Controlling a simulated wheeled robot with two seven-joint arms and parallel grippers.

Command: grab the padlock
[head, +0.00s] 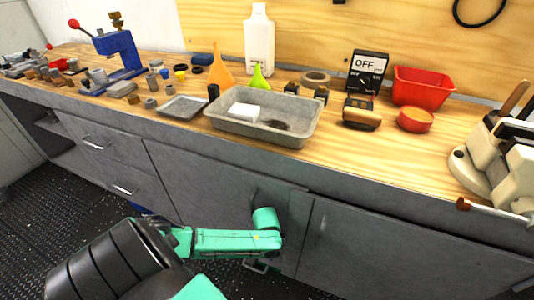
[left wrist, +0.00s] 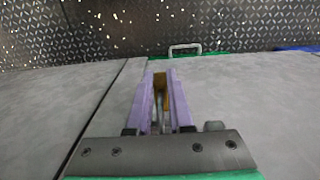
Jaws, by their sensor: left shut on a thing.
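The padlock (left wrist: 160,83) shows in the left wrist view as a brass-coloured body with a greyish part below it, between two lilac fingers. My left gripper (left wrist: 160,76) is shut on it, and the fingers hide its sides. Behind it are grey cabinet-like panels. In the head view my teal left arm reaches in front of the grey cabinet, below the bench top; I cannot make out the fingertips or the padlock there. My right gripper is in neither view.
The wooden bench top holds a grey tray (head: 224,122), a red bin (head: 423,88), a white bottle (head: 259,42), a blue press (head: 121,50) and many small parts. A beige machine (head: 483,178) stands at the right. Cabinet handles (head: 124,190) stick out below.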

